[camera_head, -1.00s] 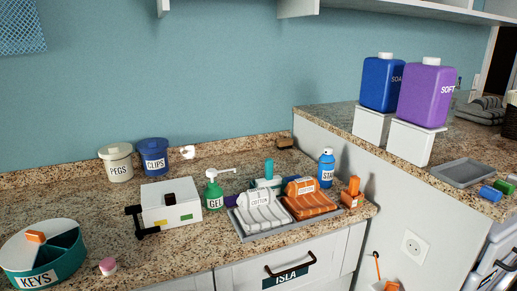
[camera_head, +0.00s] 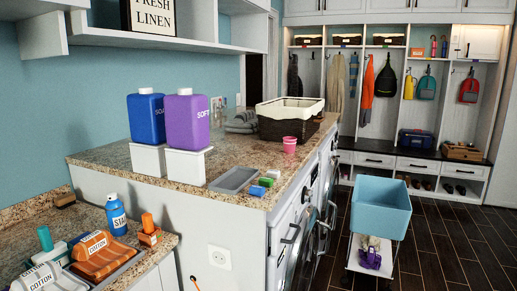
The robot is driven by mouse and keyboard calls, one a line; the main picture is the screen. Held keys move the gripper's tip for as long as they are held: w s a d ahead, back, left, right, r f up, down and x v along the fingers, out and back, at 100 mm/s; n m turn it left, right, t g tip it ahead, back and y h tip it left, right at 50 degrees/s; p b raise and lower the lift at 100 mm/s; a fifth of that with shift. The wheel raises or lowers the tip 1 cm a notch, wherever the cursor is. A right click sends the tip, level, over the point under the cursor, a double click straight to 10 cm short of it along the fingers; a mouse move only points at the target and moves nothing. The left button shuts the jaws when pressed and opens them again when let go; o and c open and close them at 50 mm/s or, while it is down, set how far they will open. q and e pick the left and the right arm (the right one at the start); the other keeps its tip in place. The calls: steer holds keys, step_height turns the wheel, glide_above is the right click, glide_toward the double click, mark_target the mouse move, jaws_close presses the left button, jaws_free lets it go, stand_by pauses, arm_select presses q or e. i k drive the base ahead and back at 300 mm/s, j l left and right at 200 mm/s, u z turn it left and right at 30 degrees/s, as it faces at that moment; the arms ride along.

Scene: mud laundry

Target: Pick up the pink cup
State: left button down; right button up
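The pink cup (camera_head: 289,145) stands upright on the raised granite counter (camera_head: 229,150), near its right edge. It is just in front of the dark basket with a white liner (camera_head: 284,122). Nothing touches the cup that I can see. Neither of my grippers shows in the head view.
On the raised counter are a grey tray (camera_head: 233,179), small coloured blocks (camera_head: 258,191), and blue (camera_head: 146,118) and purple (camera_head: 187,123) bottles on white stands. Washing machines (camera_head: 306,228) front the counter. A blue bin on a cart (camera_head: 381,207) stands right. Dark floor (camera_head: 445,235) lies beyond.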

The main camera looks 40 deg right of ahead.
mark_target(289, 141)
steer(key=z, duration=1.65)
steer(key=i+l+u, duration=0.1)
steer(key=i+l, duration=0.2)
steer(key=i+l+u, duration=0.1)
steer(key=i+l, duration=0.2)
steer(key=l, duration=0.2)
steer(key=i+l+u, duration=0.1)
steer(key=i+l, duration=0.2)
steer(key=l, duration=0.15)
steer(key=i+l+u, duration=0.1)
steer(key=i+l, duration=0.15)
steer(key=l, duration=0.2)
steer(key=i+l, duration=0.25)
steer(key=l, duration=0.2)
steer(key=i+l+u, duration=0.15)
steer(key=l, duration=0.35)
steer(key=i+l+u, duration=0.1)
steer(key=i+l, duration=0.25)
steer(key=l, duration=0.15)
steer(key=i+l+u, duration=0.1)
steer(key=l, duration=0.45)
steer(key=i, duration=0.1)
